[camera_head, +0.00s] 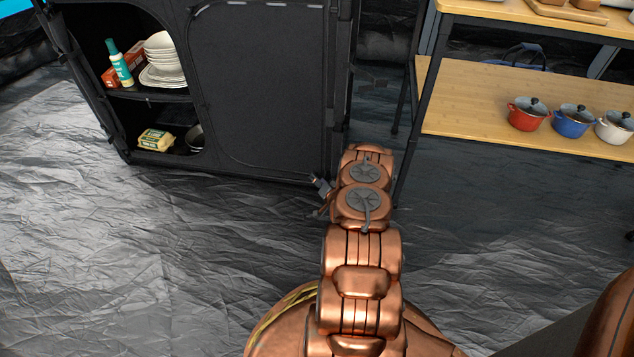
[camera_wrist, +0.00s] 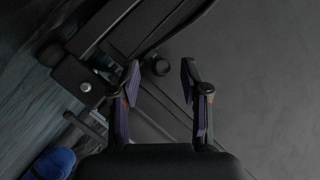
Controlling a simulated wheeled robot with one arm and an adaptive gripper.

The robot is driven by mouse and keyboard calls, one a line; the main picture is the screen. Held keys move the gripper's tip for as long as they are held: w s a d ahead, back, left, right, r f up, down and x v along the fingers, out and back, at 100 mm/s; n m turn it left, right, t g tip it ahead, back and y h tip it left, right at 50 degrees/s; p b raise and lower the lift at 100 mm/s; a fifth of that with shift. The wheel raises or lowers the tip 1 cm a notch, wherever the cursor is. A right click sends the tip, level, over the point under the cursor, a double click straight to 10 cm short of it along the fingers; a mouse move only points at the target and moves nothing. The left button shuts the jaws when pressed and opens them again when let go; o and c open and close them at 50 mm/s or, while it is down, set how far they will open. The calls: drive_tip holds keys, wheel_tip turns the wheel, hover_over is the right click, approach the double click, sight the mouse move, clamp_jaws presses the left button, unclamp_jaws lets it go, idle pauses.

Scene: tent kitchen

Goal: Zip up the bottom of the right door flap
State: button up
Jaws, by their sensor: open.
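The right door flap (camera_head: 262,85) is a dark fabric panel on the front of the black cabinet in the head view. It hangs flat over the right compartment, with a curved seam along its edges. No zipper pull can be made out at its bottom. My gripper (camera_wrist: 160,78) is open in the wrist view, its two purple-padded fingers apart. Dark frame bars and a small round black knob (camera_wrist: 160,67) lie beyond and between the fingertips; I see nothing gripped. In the head view my arm reaches to the cabinet's lower right corner and mostly hides the gripper.
The left compartment is open, with white plates (camera_head: 163,74), a teal bottle (camera_head: 119,64) and a yellow carton (camera_head: 156,139). To the right, a wooden shelf (camera_head: 470,95) on black legs holds red, blue and white pots. Crinkled grey floor in front of the cabinet is clear.

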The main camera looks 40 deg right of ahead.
drive_tip(key=shift+w+d+f, duration=0.2)
drive_tip(key=shift+w, duration=0.4)
clamp_jaws()
idle(0.3)
